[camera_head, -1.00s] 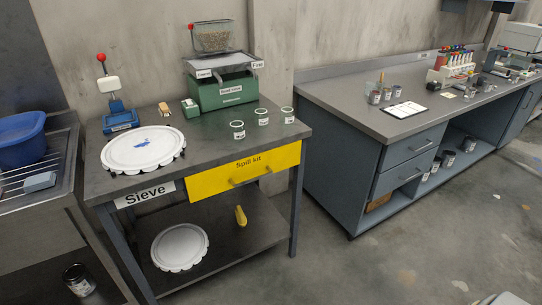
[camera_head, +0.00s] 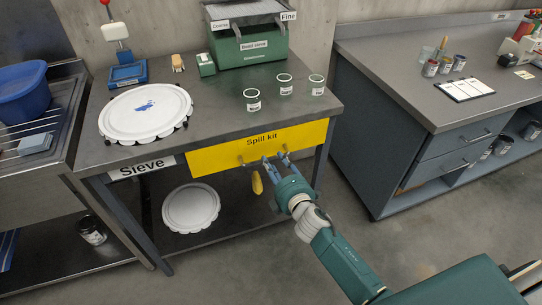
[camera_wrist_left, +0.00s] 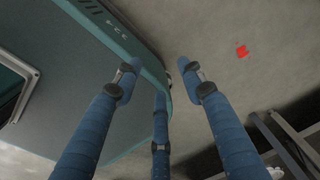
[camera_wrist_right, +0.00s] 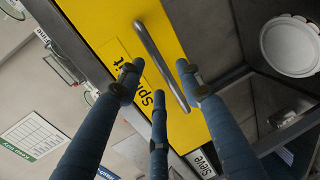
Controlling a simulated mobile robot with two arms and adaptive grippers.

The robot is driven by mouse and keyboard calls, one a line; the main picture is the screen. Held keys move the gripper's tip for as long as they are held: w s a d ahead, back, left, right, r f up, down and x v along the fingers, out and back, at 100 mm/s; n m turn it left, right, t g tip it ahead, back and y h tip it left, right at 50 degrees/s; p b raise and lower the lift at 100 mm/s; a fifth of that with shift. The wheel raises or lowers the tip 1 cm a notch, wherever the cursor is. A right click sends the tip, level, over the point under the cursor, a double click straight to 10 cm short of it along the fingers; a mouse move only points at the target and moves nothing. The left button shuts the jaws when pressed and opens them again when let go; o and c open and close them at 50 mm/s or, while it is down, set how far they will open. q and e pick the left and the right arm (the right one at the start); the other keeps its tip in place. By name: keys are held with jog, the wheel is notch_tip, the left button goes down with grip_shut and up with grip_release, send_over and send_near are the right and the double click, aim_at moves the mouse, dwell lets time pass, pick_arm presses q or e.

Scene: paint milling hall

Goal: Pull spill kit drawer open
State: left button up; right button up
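The yellow spill kit drawer (camera_head: 217,157) is shut under the front right of the sieve table (camera_head: 222,118). Its grey bar handle (camera_wrist_right: 160,62) shows clearly in the right wrist view. My right gripper (camera_head: 276,160) is in front of the drawer at the handle, with its fingers spread. In the right wrist view my right gripper (camera_wrist_right: 157,76) has the handle running between its open fingers. I cannot tell whether any finger touches it. My left gripper (camera_wrist_left: 157,70) is open and empty in its wrist view, over the floor, and outside the head view.
Three small cups, one of them a white-rimmed cup (camera_head: 252,100), stand on the table above the drawer. A round white sieve lid (camera_head: 146,112) lies at left. A lower shelf (camera_head: 225,225) is below. A grey workbench (camera_head: 350,125) stands right; the floor between is open.

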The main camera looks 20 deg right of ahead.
aim_at(271, 158)
jog(key=x, duration=0.3)
jog(key=shift+w+f, duration=0.1)
jog(key=shift+w, duration=0.6)
grip_shut()
pick_arm(q)
jog(key=shift+w+d+f, duration=0.1)
jog(key=shift+w+d, duration=0.55)
jog(key=shift+w, duration=0.1)
